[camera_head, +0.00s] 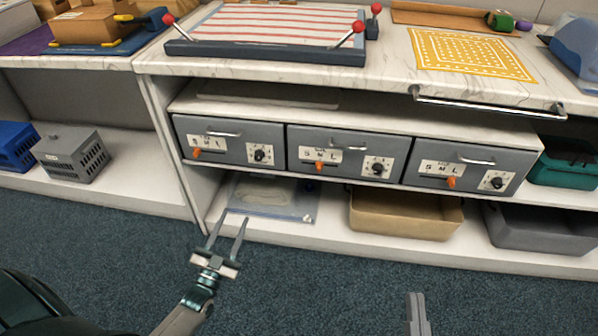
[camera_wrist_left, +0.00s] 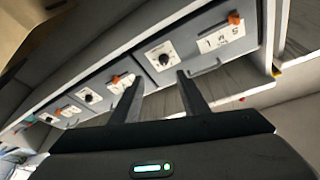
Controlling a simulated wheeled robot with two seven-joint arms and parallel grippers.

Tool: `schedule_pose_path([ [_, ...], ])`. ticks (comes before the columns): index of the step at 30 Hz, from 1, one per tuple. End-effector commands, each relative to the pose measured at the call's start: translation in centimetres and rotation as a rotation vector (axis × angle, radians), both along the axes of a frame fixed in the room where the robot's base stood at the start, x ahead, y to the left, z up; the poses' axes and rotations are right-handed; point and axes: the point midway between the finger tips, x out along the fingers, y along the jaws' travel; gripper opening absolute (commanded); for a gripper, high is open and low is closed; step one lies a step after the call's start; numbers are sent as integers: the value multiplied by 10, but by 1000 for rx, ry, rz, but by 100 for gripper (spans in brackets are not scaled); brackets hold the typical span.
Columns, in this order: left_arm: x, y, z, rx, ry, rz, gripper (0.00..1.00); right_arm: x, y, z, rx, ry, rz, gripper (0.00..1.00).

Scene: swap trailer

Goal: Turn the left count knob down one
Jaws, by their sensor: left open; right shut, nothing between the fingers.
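The left count knob (camera_head: 259,155) is a small black knob on a white dial plate, on the front of the leftmost grey drawer (camera_head: 222,127). An orange size slider (camera_head: 196,152) sits left of it under an S M L label. In the left wrist view the knob (camera_wrist_left: 164,59) shows just beyond my fingers. My left gripper (camera_head: 228,222) is open and empty, below and in front of the left drawer, apart from the knob; its fingers also show in the left wrist view (camera_wrist_left: 159,85). My right gripper (camera_head: 416,300) shows only as a shut fingertip at the bottom edge.
The middle drawer (camera_head: 335,139) and right drawer (camera_head: 434,158) have like knobs and sliders. A plastic sheet (camera_head: 270,212), a tan bin (camera_head: 405,229) and a grey bin (camera_head: 545,238) are on the lower shelf. A bar handle (camera_head: 490,104) juts from the countertop. The floor in front is clear.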

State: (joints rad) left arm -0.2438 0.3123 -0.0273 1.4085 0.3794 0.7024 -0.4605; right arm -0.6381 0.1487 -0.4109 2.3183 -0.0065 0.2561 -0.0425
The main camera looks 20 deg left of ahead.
Motion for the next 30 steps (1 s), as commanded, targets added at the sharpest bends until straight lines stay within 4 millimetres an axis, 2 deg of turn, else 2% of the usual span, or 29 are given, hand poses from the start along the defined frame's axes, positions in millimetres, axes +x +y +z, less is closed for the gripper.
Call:
schedule_pose_path([
  [3, 0, 9, 6, 17, -54, 16, 41, -9, -3, 15, 28, -49, -1, 0],
  [6, -1, 11, 11, 20, -67, 20, 41, -11, -4, 22, 35, -63, -1, 0],
  [20, 4, 11, 13, 19, -67, 19, 41, -11, -4, 22, 36, -67, -2, 0],
  [26, 21, 12, 19, 20, -68, 19, 41, -13, -4, 25, 43, -82, -2, 0],
  [30, 41, 14, 27, 19, -68, 20, 41, -16, -4, 28, 52, -106, -2, 0],
])
